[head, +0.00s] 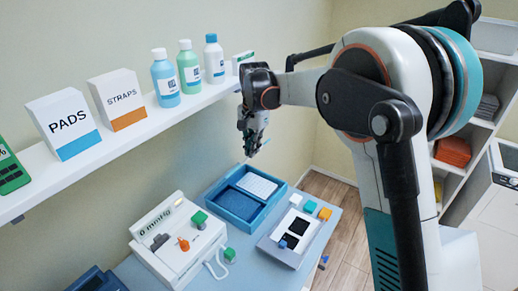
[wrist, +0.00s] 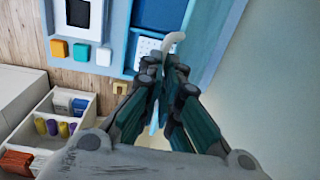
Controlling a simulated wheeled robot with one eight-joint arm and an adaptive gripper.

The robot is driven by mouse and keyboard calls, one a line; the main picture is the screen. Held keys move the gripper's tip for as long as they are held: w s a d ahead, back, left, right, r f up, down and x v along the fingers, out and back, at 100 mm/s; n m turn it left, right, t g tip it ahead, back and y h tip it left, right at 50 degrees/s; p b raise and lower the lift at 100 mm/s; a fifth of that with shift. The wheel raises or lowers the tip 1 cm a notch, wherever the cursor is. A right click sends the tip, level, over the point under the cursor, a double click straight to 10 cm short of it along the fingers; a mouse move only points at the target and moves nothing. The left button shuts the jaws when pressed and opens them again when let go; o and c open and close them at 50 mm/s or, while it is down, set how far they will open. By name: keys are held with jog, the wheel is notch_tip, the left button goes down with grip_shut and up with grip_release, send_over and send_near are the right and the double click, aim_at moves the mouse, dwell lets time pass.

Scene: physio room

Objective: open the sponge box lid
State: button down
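The blue box (head: 218,212) lies on the table. It has a dark blue part at the left and a pale dotted part at the right. I cannot make out a separate lid. In the wrist view the box (wrist: 121,40) shows behind my fingers, which hide part of it. My gripper (head: 251,147) hangs above the box's far side, apart from it. In the wrist view my gripper's fingers (wrist: 165,72) are close together around a thin pale tool (wrist: 174,39) with a curved end. The fingers cover its middle.
A white device (head: 178,247) with a display and knobs stands left of the box. A pale tray (head: 283,254) with dark pads and small blocks lies to the right. A wall shelf (head: 135,132) with bottles and cartons runs above. Shelving (head: 455,175) stands at the right.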

jog(key=shift+w+a+f, duration=0.15)
jog(key=shift+a+f, duration=0.25)
jog(key=shift+a, duration=0.1)
jog(key=c, duration=1.8)
grip_release()
jog(key=shift+w+a+f, duration=0.1)
jog(key=shift+a, duration=0.05)
jog(key=shift+o, duration=0.7)
jog(key=shift+w+a+f, duration=0.15)
jog(key=shift+a, duration=0.15)
jog(key=shift+o, duration=1.2)
jog(key=shift+a, duration=0.15)
jog(key=shift+d, duration=0.2)
jog(key=shift+c, duration=1.2)
